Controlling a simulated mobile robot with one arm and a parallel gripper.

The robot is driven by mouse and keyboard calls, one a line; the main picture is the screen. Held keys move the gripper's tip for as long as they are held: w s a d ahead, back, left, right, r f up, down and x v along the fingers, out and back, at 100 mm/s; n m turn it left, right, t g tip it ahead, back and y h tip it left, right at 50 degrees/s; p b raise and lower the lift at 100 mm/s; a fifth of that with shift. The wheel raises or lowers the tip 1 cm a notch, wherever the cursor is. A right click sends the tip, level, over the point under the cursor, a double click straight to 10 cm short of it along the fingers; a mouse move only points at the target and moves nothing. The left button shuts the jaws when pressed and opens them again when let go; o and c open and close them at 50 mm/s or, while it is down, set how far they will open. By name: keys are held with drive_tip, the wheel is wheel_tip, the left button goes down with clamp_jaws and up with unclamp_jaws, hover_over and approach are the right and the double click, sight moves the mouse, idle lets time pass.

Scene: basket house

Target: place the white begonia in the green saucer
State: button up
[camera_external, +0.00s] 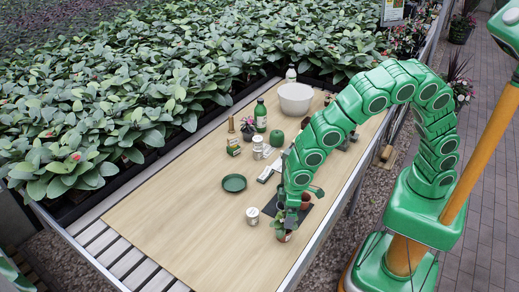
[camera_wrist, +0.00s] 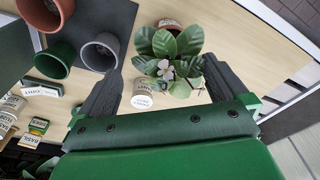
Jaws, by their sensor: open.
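The green saucer (camera_external: 234,183) lies flat and empty on the table, left of my arm in the external view. A potted plant (camera_external: 284,235) with broad green leaves sits near the table's front edge, under my gripper (camera_external: 290,218). In the wrist view the plant (camera_wrist: 172,45) has a small pale flower, whitish to pinkish, and a terracotta pot rim shows behind its leaves. My gripper (camera_wrist: 162,66) is open, with one dark finger on each side of the plant. Leaves hide most of the pot, and I cannot tell if the fingers touch them.
A small labelled tin (camera_wrist: 142,98) stands close beside the plant, near the left finger. A dark mat with several pots (camera_wrist: 102,50) is nearby. A white bowl (camera_external: 295,98), green bottle (camera_external: 260,115) and small boxes stand farther back. The table's left part is clear.

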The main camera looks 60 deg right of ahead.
sight(284, 232)
drive_tip(key=shift+s+a+f, duration=0.1)
drive_tip(key=shift+a+f, duration=0.3)
drive_tip(key=shift+a, duration=0.2)
drive_tip(key=shift+w+a+f, duration=0.1)
drive_tip(key=shift+f, duration=1.8)
drive_tip(key=shift+w+a+f, duration=0.1)
drive_tip(key=shift+f, duration=1.8)
drive_tip(key=c, duration=1.2)
drive_tip(key=shift+c, duration=0.2)
drive_tip(key=shift+r, duration=0.15)
